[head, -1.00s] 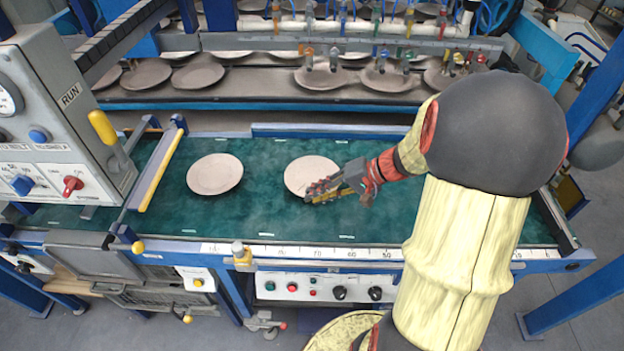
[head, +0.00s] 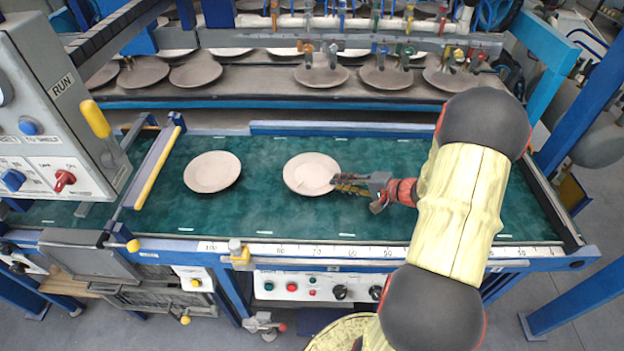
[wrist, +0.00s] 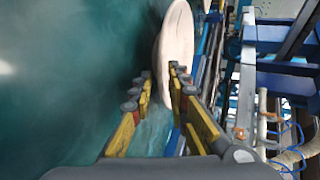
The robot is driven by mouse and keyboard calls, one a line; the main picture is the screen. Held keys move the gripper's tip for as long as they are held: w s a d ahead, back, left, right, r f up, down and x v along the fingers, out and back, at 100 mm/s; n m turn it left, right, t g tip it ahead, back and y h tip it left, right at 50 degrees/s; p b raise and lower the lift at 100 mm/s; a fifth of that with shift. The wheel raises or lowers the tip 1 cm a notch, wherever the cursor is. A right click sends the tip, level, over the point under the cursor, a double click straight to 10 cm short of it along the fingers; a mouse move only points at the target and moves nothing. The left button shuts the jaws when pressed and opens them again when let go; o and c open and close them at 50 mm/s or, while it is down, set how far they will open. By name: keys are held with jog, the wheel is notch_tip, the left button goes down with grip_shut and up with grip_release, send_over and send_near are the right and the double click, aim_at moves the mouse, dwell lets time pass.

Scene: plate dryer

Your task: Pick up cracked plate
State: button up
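Two round, pale plates lie on the green belt. The right plate (head: 311,174) is close to my gripper (head: 338,183); the left plate (head: 212,171) lies apart from it.
The green belt (head: 270,215) has free room left and right of the plates. A grey control box (head: 50,110) and a yellow-edged bar (head: 158,168) stand at the left. Several plates stand on a rack (head: 250,90) behind, under coloured clips.

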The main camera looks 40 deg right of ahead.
jog(key=shift+w+a+f, duration=0.25)
jog(key=shift+w+f, duration=0.05)
jog(key=shift+w, duration=0.3)
jog(key=shift+c, duration=0.2)
jog(key=c, duration=0.4)
